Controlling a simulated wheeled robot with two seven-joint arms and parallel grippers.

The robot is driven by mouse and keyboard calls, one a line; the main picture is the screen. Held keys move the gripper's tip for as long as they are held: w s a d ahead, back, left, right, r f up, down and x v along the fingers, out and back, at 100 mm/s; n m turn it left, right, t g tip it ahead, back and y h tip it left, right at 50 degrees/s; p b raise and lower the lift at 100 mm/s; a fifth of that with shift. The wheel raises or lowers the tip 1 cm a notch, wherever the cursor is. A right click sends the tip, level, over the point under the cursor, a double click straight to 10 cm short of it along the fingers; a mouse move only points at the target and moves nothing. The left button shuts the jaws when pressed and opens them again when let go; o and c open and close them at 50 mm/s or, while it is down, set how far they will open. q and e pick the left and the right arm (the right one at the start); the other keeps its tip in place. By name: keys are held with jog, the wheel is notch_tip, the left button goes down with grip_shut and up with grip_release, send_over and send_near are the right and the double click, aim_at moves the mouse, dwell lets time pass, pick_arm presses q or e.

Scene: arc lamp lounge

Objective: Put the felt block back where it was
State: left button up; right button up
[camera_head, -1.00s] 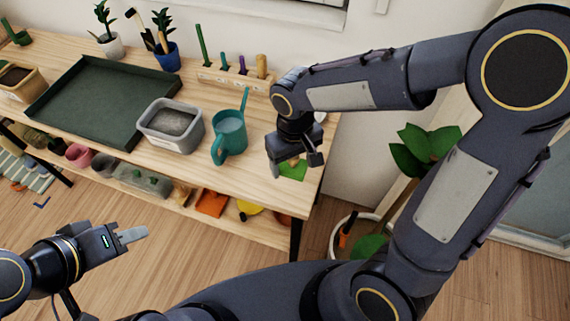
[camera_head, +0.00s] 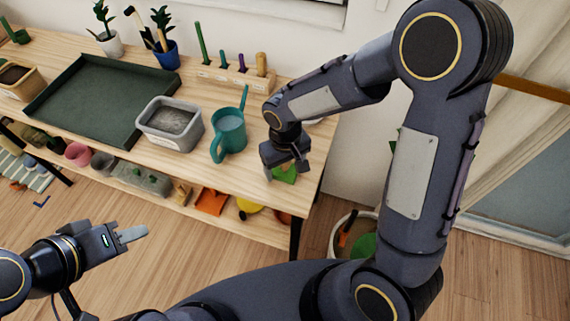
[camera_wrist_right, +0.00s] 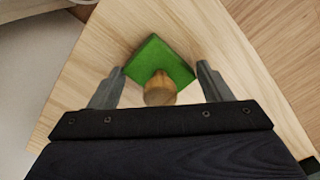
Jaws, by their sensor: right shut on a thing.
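The green felt block (camera_wrist_right: 160,62), with a round wooden knob (camera_wrist_right: 160,90), sits between the fingers of my right gripper (camera_wrist_right: 160,82) in the right wrist view. The fingers meet opposite corners of the block. In the head view my right gripper (camera_head: 287,170) is over the workbench's right end, pointing down, and the block (camera_head: 285,175) shows partly below it. I cannot tell whether the block touches the bench top. My left gripper (camera_head: 133,235) is at lower left, away from the bench, with nothing visible in it; its finger gap is unclear.
The wooden workbench (camera_head: 255,185) holds a teal watering can (camera_head: 229,140), a grey tub (camera_head: 170,125), a dark green tray (camera_head: 95,95) and a tool rack (camera_head: 235,78). Several pots stand at the back left. The lower shelf holds small items. A potted plant (camera_head: 360,240) stands right.

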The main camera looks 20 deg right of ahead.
jog(key=o, duration=0.9)
notch_tip(320, 180, up, 12)
jog(key=shift+f+p, duration=0.2)
jog(key=shift+p, duration=0.45)
jog(key=shift+d+r, duration=0.1)
jog(key=shift+r, duration=0.35)
jog(key=shift+s+d+r+m+t+y, duration=0.85)
jog(key=shift+s+d, duration=0.65)
jog(key=shift+s, duration=1.2)
jog(key=shift+s+d+r+m+t+y, duration=0.5)
jog(key=shift+s+d+t, duration=0.75)
jog(key=shift+s, duration=1.45)
jog(key=shift+s+d+r+m+t+y, duration=0.65)
jog(key=shift+s+d, duration=1.1)
jog(key=shift+s, duration=0.95)
